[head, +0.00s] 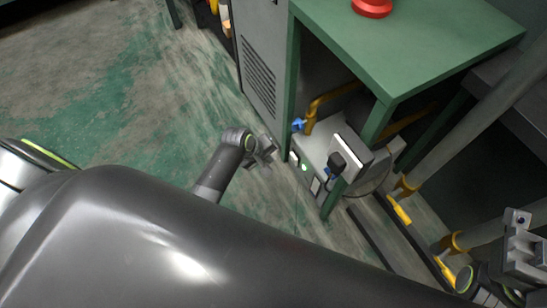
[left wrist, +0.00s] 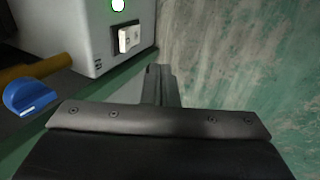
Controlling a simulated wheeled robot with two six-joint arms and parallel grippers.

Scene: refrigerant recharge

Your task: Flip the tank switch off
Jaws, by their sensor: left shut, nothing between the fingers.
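The tank switch (left wrist: 129,38) is a white rocker in a black frame on the front of a grey-white box (left wrist: 85,45). A lit green lamp (left wrist: 118,5) is beside it. In the head view the box (head: 315,147) is under the green table, with the switch (head: 294,158) near its left edge and the lamp (head: 305,168) beside it. My left gripper (head: 266,152) is shut and empty, a little left of the switch and apart from it. Its fingers (left wrist: 160,84) show in the left wrist view, below and right of the switch. My right gripper (head: 522,238) is at the right edge, its jaws unclear.
A blue valve handle (left wrist: 30,97) on a yellow pipe is near the box; it also shows in the head view (head: 298,125). A green table (head: 420,40) with a red button (head: 371,7) stands above. Yellow-handled pipes (head: 400,209) are at right. Floor left of the box is clear.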

